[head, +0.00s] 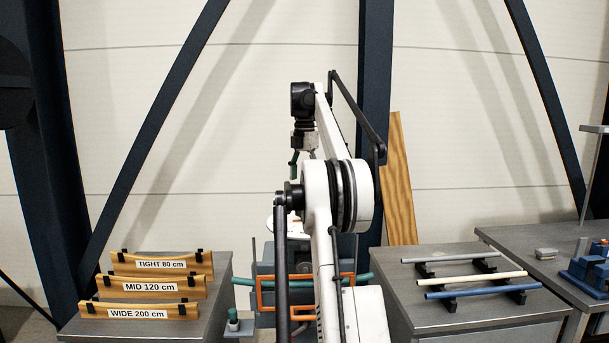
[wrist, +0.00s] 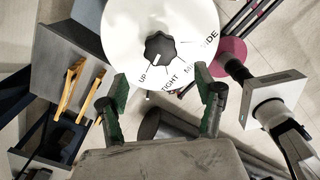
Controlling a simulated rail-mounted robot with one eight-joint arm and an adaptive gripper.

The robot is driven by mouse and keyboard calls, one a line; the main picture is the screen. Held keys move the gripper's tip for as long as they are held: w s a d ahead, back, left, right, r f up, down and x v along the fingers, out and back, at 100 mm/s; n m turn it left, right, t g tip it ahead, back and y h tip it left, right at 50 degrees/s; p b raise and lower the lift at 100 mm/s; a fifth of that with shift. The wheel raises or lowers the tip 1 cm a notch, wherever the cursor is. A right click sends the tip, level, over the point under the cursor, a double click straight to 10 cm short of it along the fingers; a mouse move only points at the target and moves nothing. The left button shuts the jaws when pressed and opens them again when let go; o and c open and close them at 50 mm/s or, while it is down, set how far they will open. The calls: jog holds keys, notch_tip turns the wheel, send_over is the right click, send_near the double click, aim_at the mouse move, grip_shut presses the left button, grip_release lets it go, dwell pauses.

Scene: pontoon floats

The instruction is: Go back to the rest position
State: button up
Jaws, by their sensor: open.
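My gripper (wrist: 163,92) is open and empty. Its two fingers with green pads stand apart in the wrist view, over the lower edge of a white dial disc (wrist: 190,25). The disc has a black knob (wrist: 160,48) and printed words, among them UP and TIGHT; others are partly hidden. The knob is beyond the fingertips, and I see nothing held between them. In the head view my gripper (head: 294,163) hangs down from the raised arm, above the machine in the middle; the arm partly hides it. The white disc (head: 270,221) is mostly hidden there.
A machine with an orange frame (head: 265,299) and a teal tube (head: 242,282) stands behind my arm. The left cabinet bears wooden templates (head: 140,287). The right cabinet (head: 440,313) bears a grey, a cream and a blue rod (head: 485,291). A plank (head: 399,190) leans at the wall.

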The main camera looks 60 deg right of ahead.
jog(key=shift+r, duration=0.45)
jog(key=shift+a, duration=0.1)
jog(key=w+a+m+t+h+b, duration=0.1)
jog(key=w+a+m, duration=0.15)
jog(key=a, duration=0.65)
jog(key=w+a+m+b, duration=0.2)
jog(key=w+a, duration=0.1)
jog(key=a, duration=0.5)
jog(key=s+a+f+m+t+b, duration=0.1)
jog(key=a+f+m, duration=0.1)
jog(key=a, duration=0.8)
jog(key=s+a+f+m+t+b, duration=0.1)
jog(key=a+f+m, duration=0.1)
jog(key=a, duration=0.7)
jog(key=s+a+f+m+t+b, duration=0.2)
jog(key=s+a+f+m, duration=0.2)
jog(key=s+a+f, duration=0.6)
jog(key=s+a+f+m+t+y+b, duration=0.1)
jog(key=s+a+f+m, duration=0.3)
jog(key=s+a+f, duration=0.6)
jog(key=a+f+t+b, duration=0.1)
jog(key=a+f, duration=0.4)
jog(key=f, duration=0.1)
jog(key=shift+s+a+b, duration=0.3)
jog(key=shift+s, duration=0.1)
